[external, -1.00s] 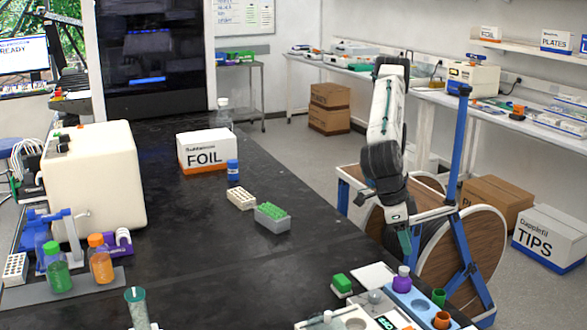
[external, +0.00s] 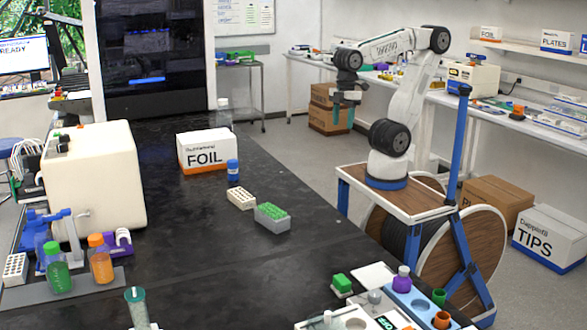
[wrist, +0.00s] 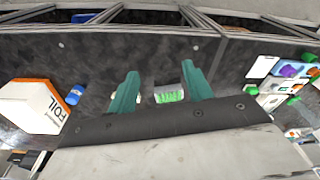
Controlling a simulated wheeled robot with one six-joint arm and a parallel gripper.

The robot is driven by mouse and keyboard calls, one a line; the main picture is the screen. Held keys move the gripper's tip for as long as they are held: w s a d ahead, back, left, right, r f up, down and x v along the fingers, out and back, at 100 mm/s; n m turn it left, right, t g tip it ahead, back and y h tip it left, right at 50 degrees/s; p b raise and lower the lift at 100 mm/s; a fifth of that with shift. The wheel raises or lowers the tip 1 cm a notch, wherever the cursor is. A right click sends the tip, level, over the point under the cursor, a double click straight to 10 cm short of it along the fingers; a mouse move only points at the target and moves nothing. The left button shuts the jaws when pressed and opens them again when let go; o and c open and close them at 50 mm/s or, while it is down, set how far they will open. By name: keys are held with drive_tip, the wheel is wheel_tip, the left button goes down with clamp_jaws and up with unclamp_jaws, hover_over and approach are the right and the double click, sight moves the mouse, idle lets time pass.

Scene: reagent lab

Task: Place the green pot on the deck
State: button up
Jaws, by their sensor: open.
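A green pot (external: 439,297) stands upright at the lower right in the external view, in or on a blue holder (external: 405,292). A purple-capped pot (external: 402,278) and an orange pot (external: 442,320) stand beside it. A pale deck-like station (external: 312,325) lies to the left, cut off by the bottom edge. I cannot tell which surface is the deck. My gripper (external: 338,118) is open and empty, raised high with fingers pointing down, far from the pot. The wrist view shows the open fingers (wrist: 160,84), with small coloured pots at far right.
A grey rack with green tops (external: 272,217), a beige rack (external: 241,198), a blue bottle (external: 233,171) and a FOIL box (external: 207,151) stand on the black bench. A green block (external: 342,283) is near the station. The bench middle is clear.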

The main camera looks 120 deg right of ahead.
drive_tip(key=s+d+f+m, duration=0.3)
drive_tip(key=s, duration=0.2)
drive_tip(key=shift+f+h, duration=0.15)
drive_tip(key=shift+h, duration=0.15)
